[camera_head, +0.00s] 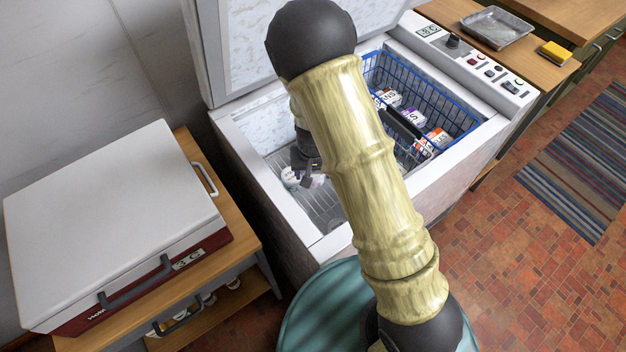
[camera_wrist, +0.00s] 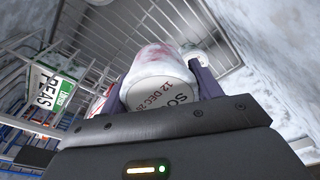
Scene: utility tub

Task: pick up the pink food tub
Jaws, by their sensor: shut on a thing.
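A frosted, whitish tub with a pinkish-red side (camera_wrist: 158,62) fills the middle of the wrist view; I take it for the pink food tub. Its white lid faces my wrist camera and bears "SO…" and "12 DEC", partly cut off. My gripper (camera_wrist: 160,82) is shut on it, with one dark finger on each side. In the head view my gripper (camera_head: 307,168) is down inside the open chest freezer (camera_head: 262,190). My arm hides much of it there, and I cannot tell which small whitish shape is the tub.
Another whitish round item (camera_wrist: 194,53) lies just beyond the tub. A blue wire basket (camera_head: 455,108) with several labelled packs is at the freezer's right; a "PEAS" pack (camera_wrist: 52,88) shows in the wrist view. Freezer walls and wire racks surround my gripper closely.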

